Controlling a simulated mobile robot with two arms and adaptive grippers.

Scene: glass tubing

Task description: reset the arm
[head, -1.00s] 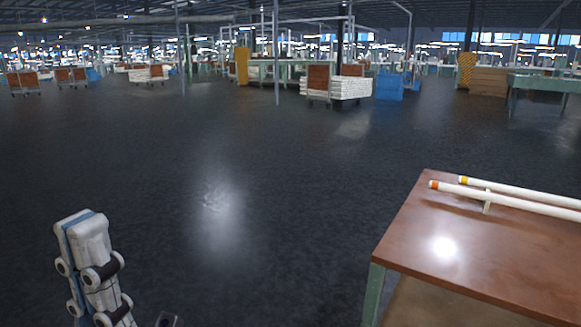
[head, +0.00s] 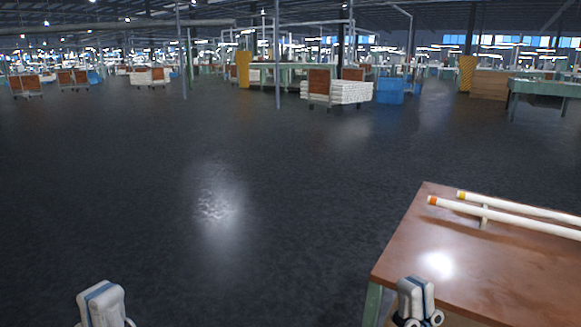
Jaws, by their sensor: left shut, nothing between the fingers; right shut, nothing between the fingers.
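My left gripper (head: 101,292) shows at the bottom left, over the dark floor, well left of the table. Its white and blue fingers are together with nothing between them. My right gripper (head: 415,286) shows at the bottom, in front of the left part of the brown table (head: 440,225). Its fingers are also together and empty. Both point upward in the picture, and their lower parts are cut off by the frame edge. My arms behind them are out of view.
Two white glass tubes, one with an orange end (head: 500,213) and one with a yellow end (head: 520,207), lie on a small support (head: 484,216) on the table. The floor (head: 250,250) between the grippers is clear. Carts (head: 338,92) and blue bins (head: 390,92) stand far back.

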